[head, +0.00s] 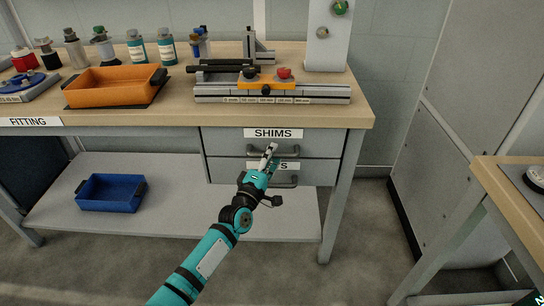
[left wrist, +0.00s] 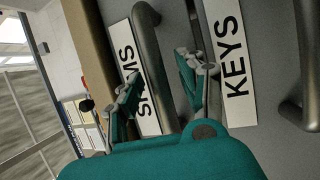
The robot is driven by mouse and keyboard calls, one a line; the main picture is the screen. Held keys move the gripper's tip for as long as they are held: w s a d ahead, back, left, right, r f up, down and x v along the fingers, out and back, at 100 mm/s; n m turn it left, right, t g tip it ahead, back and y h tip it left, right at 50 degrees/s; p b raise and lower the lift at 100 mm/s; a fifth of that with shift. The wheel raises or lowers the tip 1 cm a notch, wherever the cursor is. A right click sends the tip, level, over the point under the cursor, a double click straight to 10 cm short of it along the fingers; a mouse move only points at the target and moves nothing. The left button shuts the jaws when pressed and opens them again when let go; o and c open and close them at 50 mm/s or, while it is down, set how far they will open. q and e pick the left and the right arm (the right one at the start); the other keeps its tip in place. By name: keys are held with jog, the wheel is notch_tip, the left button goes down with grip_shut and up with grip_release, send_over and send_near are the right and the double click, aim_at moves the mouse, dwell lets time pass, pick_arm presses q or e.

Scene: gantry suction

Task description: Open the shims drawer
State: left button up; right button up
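The shims drawer (head: 222,143) is the upper of two grey drawers under the workbench, with a white SHIMS label (head: 273,133). It looks shut. Its bar handle (left wrist: 147,38) shows in the left wrist view, below the label in the head view. My left gripper (head: 268,154) is at this handle. In the left wrist view, its fingers (left wrist: 162,88) are apart, one on each side of the handle bar; whether they touch it I cannot tell. The gripper partly hides the lower drawer's label in the head view, which reads KEYS (left wrist: 234,60). My right gripper is not in view.
The lower drawer's handle (head: 286,182) sits just under my gripper. The bench top (head: 180,102) carries an orange tray (head: 112,86), bottles and a grey fixture (head: 272,92). A blue bin (head: 110,193) is on the lower shelf. Another table (head: 500,185) stands at right.

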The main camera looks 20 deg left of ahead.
pick_arm(q)
jog(key=shift+w, duration=0.25)
grip_shut()
dwell(0.4)
